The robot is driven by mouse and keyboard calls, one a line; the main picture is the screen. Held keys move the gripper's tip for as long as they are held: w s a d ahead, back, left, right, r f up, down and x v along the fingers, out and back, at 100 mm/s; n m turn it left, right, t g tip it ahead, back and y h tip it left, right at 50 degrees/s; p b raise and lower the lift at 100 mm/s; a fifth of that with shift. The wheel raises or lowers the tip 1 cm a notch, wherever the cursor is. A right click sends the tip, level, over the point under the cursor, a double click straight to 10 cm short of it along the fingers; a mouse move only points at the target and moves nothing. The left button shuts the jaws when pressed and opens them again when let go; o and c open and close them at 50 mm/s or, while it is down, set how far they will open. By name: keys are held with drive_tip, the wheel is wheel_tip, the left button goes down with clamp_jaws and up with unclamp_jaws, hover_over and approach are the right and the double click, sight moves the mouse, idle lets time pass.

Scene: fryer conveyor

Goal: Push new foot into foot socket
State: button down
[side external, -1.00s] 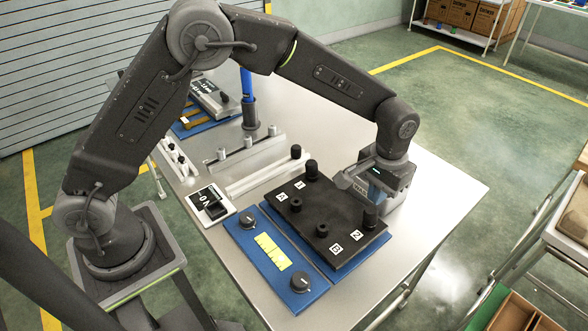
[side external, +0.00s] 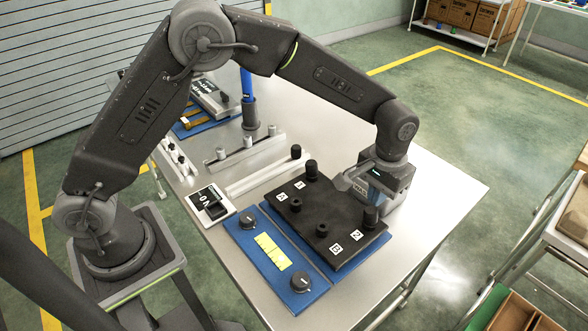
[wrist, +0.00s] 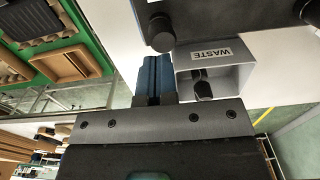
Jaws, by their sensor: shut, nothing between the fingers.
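A black plate (side external: 335,205) lies on a blue base at the right part of the table. Black round feet stand on it: a tall one at the back (side external: 312,170), a tall one at the right (side external: 370,216), and shorter ones at the left (side external: 295,205) and front (side external: 322,230). The wrist view shows a foot at the plate corner (wrist: 160,32). My gripper (wrist: 153,75) is shut and empty, beside the plate's right edge near the waste box (wrist: 225,52). Dark round parts (wrist: 202,88) lie in that box. I cannot tell which foot is new or see an open socket.
A blue panel (side external: 268,253) with two black knobs adjoins the plate. A pale rail (side external: 262,178) with a black foot (side external: 296,152) at its end lies behind. Another rail with grey pegs (side external: 246,152) is farther back. Bare table lies at the right (side external: 445,185).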

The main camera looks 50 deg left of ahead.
drive_tip(key=shift+f, duration=1.45)
drive_tip(key=shift+r, duration=3.05)
wheel_tip(320, 180, up, 13)
drive_tip(key=s+a+r+t, duration=0.1)
drive_tip(key=s+a+r, duration=0.3)
drive_tip(key=a+r, duration=0.1)
drive_tip(key=s+a+f+t, duration=0.2)
drive_tip(key=s+a, duration=0.4)
drive_tip(key=s, duration=0.4)
drive_tip(key=s+a+f+t, duration=0.1)
drive_tip(key=s+a+t, duration=0.1)
drive_tip(key=s+a, duration=0.4)
drive_tip(key=shift+s+a+f+t, duration=0.2)
drive_tip(key=shift+s+f+t, duration=0.15)
drive_tip(key=shift+s, duration=2.35)
